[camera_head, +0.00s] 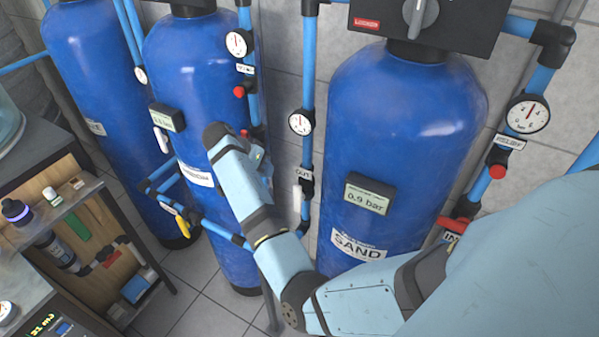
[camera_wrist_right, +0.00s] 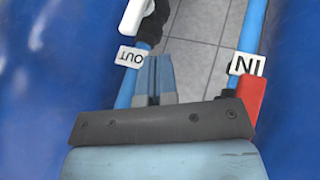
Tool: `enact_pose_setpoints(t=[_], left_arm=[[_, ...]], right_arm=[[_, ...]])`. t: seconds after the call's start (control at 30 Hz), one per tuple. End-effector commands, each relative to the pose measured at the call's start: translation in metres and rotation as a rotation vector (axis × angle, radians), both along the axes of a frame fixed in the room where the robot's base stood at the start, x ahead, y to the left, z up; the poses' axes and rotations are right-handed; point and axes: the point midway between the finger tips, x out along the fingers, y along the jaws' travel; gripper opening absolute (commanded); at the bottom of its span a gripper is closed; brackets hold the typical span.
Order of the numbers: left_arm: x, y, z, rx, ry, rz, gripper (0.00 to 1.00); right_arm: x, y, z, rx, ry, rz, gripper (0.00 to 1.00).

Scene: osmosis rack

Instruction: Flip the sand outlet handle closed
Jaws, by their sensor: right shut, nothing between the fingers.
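The sand tank (camera_head: 405,130) is the large blue cylinder at right in the head view, labelled SAND. Its outlet pipe with the OUT label (camera_head: 305,173) runs down its left side. The white outlet handle (camera_head: 297,198) hangs below that label, roughly along the pipe. In the right wrist view the white handle (camera_wrist_right: 136,16) is at the top, past the OUT label (camera_wrist_right: 132,55). My right gripper (camera_head: 262,158) is left of the outlet pipe, above the handle's height in the picture. Its fingers (camera_wrist_right: 153,78) are together and empty, apart from the handle. My left gripper is out of view.
A middle blue tank (camera_head: 195,75) stands close on the left, with a red handle (camera_wrist_right: 252,97) by an IN label. Pressure gauges (camera_head: 300,123) sit on the pipes. A wooden shelf (camera_head: 80,205) is at far left. Tiled floor shows between the tanks.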

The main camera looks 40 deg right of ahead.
Motion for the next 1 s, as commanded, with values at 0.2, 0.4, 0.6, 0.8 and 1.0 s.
enact_pose_setpoints(t=[0.2, 0.4, 0.6, 0.8, 1.0], left_arm=[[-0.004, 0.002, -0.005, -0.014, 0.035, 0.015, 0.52], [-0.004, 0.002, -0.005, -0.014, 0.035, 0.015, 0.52], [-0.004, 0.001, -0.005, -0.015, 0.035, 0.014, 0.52], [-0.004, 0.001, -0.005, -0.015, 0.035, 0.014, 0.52], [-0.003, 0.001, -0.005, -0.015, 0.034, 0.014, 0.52]], right_arm=[[0.005, 0.019, 0.023, 0.017, 0.030, -0.106, 0.00], [0.005, 0.018, 0.023, 0.018, 0.030, -0.108, 0.00], [0.003, 0.014, 0.018, 0.017, 0.031, -0.106, 0.00], [-0.007, -0.002, -0.008, 0.016, 0.033, -0.107, 0.00], [-0.017, -0.021, -0.036, 0.017, 0.032, -0.106, 0.00]])
